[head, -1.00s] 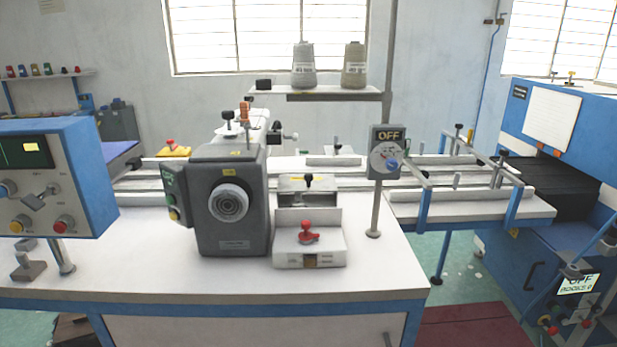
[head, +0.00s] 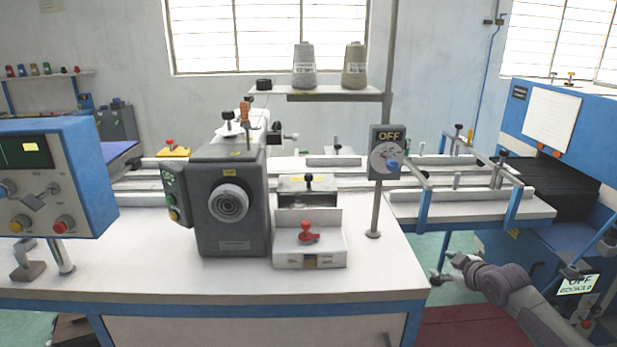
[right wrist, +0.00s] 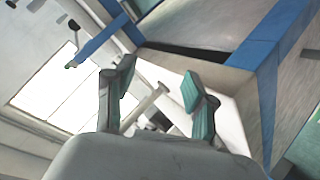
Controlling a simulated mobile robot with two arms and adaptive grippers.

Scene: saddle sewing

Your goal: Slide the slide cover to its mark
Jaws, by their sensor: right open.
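What looks like the slide cover (head: 306,192) is a grey metal piece with a black knob (head: 309,181) on top. It sits to the right of the dark grey sewing machine head (head: 231,200), behind a white block. I cannot make out its mark clearly. My right gripper (head: 437,277) is at the lower right in the head view, beyond the table's right edge and well away from the cover. In the right wrist view its two green-padded fingers (right wrist: 155,98) are apart, with nothing held between them. My left gripper is not in view.
A white block with a red knob (head: 308,236) stands in front of the cover. A post with an OFF dial box (head: 386,152) rises between the cover and my right arm. Rails (head: 470,206) extend right towards a blue machine (head: 565,130). The front white tabletop (head: 150,265) is mostly clear.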

